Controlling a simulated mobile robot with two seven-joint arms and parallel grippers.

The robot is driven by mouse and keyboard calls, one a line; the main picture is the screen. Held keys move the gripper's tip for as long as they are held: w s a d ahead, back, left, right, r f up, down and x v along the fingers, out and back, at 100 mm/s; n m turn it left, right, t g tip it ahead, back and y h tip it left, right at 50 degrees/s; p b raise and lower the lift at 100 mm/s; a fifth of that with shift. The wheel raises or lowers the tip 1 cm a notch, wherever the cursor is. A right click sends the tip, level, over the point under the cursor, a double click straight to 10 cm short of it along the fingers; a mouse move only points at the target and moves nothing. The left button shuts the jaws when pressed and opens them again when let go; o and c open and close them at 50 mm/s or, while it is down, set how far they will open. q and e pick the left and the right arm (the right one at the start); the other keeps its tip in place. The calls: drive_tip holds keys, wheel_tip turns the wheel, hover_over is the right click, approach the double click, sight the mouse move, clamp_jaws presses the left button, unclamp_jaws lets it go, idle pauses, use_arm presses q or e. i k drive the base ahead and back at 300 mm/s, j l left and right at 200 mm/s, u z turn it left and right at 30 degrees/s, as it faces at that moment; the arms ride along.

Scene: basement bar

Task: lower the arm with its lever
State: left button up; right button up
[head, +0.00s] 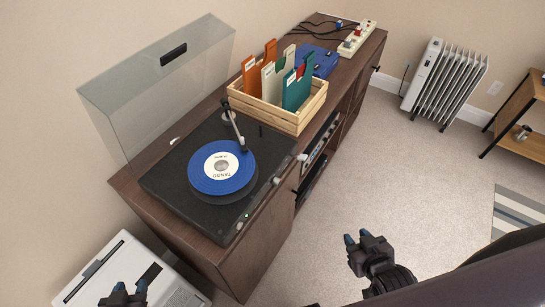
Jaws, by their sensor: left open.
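A black turntable (178,188) sits on the brown cabinet with a blue record (205,184) on its platter. Its silver tonearm (234,124) reaches from the back, and its head is at the record's upper right edge. I cannot tell whether the head touches the record. A small dark upright piece (261,131) right of the tonearm may be the lever; it is too small to be sure. My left gripper (130,287) is open at the bottom left, apart from the turntable. My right gripper (357,238) is empty over the floor, fingertips apart.
The clear dust cover (150,95) stands raised behind the turntable. A wooden crate (297,124) of record sleeves stands close to its right. A white box (95,265) is below my left side. A radiator (450,85) stands farther off; the carpet (400,170) is clear.

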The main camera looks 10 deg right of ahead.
sight(302, 157)
drive_tip(key=l+u, duration=0.2)
drive_tip(key=l, duration=0.15)
drive_tip(key=k+l+u, duration=0.2)
drive_tip(key=l, duration=0.15)
drive_tip(key=l+u, duration=0.2)
drive_tip(key=l, duration=0.15)
drive_tip(key=k+l+u, duration=0.2)
drive_tip(key=i+l, duration=0.05)
drive_tip(key=l, duration=0.05)
